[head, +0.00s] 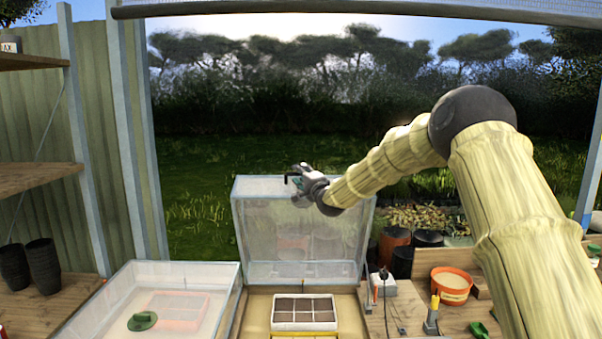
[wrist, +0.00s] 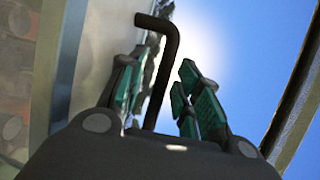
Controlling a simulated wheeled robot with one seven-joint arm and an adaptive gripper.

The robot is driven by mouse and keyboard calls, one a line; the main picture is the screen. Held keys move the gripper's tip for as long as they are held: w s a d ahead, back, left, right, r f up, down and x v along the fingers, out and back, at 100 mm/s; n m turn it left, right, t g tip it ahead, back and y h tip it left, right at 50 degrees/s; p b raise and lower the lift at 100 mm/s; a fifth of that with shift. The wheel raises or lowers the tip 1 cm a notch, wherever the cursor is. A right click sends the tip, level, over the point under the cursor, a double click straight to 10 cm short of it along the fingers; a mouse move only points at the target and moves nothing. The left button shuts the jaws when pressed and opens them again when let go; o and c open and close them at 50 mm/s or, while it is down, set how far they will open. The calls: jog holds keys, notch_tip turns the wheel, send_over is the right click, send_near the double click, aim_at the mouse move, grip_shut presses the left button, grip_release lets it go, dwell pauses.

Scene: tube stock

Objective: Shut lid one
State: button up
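A clear, box-shaped lid (head: 300,262) stands raised, tilted up on edge, at the back of an open wooden-coloured tray (head: 257,318). No number shows on it. My gripper (head: 298,182) is at the lid's top edge, left of its middle. I cannot tell whether it touches the lid. In the wrist view, the green-padded fingers of my gripper (wrist: 162,98) are apart, and a dark bent rod (wrist: 160,75) stands between them without either finger closed on it. The pale panel at the left of that view looks like the lid (wrist: 95,60).
A second clear lid (head: 115,290) lies over the left tray, with a green disc (head: 142,321) on it. A seed tray (head: 304,311) sits in the open tray. An orange pot (head: 452,285) and a socket block (head: 383,287) stand to the right. Shelves stand at left.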

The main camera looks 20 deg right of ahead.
jog(key=shift+w, duration=0.15)
grip_shut()
jog(key=shift+a+f, duration=0.1)
